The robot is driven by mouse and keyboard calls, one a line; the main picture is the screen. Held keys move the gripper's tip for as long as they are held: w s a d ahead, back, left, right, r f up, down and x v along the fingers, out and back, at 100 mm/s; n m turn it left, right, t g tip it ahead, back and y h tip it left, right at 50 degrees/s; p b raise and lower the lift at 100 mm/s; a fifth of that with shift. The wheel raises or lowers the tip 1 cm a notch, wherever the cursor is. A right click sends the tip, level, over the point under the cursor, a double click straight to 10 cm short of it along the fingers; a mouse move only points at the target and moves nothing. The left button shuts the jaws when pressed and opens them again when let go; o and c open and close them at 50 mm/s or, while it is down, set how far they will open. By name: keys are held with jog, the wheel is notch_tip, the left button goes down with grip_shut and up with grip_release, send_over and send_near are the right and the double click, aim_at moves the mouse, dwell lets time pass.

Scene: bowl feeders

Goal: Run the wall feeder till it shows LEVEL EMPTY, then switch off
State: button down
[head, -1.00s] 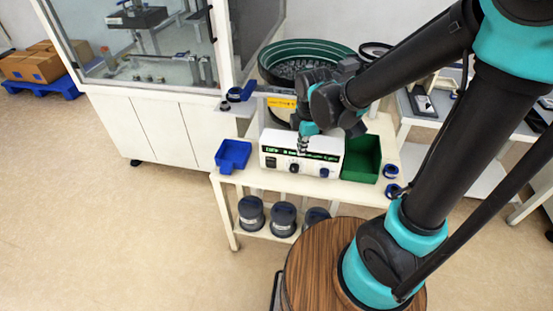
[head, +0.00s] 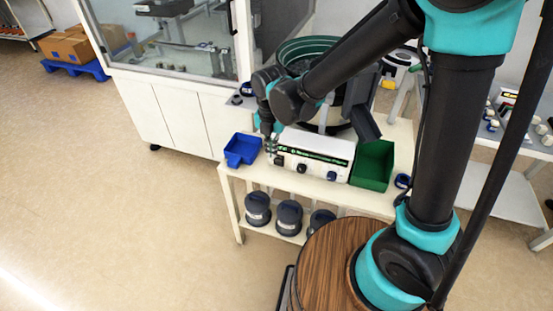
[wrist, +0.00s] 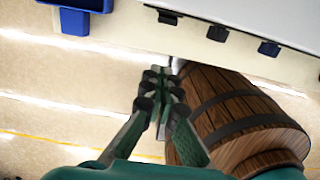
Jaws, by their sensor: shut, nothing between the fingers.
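The feeder's control box (head: 318,166) is white with a dark front strip of green lettering, too small to read. It stands on the cream table below the green-rimmed bowl (head: 296,48), partly hidden by my arm. Its front has a dark control (head: 279,160) at left, a knob (head: 302,168) in the middle and another (head: 331,176) at right. My gripper (head: 270,148) is at the box's left end, beside the blue bin. In the wrist view, my gripper (wrist: 170,68) is shut and empty, its tips below the row of controls (wrist: 218,33); contact cannot be told.
A blue bin (head: 242,149) is left of the box and a green bin (head: 372,165) right of it. Dark round containers (head: 289,216) stand on the lower shelf. A glazed cabinet (head: 170,95) is behind left.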

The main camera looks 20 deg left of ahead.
aim_at(278, 162)
jog(key=f, duration=0.9)
jog(key=shift+w+f, duration=0.2)
jog(key=shift+f, duration=0.15)
jog(key=w, duration=0.2)
jog(key=shift+w+d+r, duration=0.15)
jog(key=shift+w+r, duration=0.45)
jog(key=shift+w, duration=0.25)
jog(key=shift+w+r, duration=0.2)
jog(key=shift+w, duration=0.25)
jog(key=shift+r, duration=0.1)
jog(key=shift+r, duration=0.7)
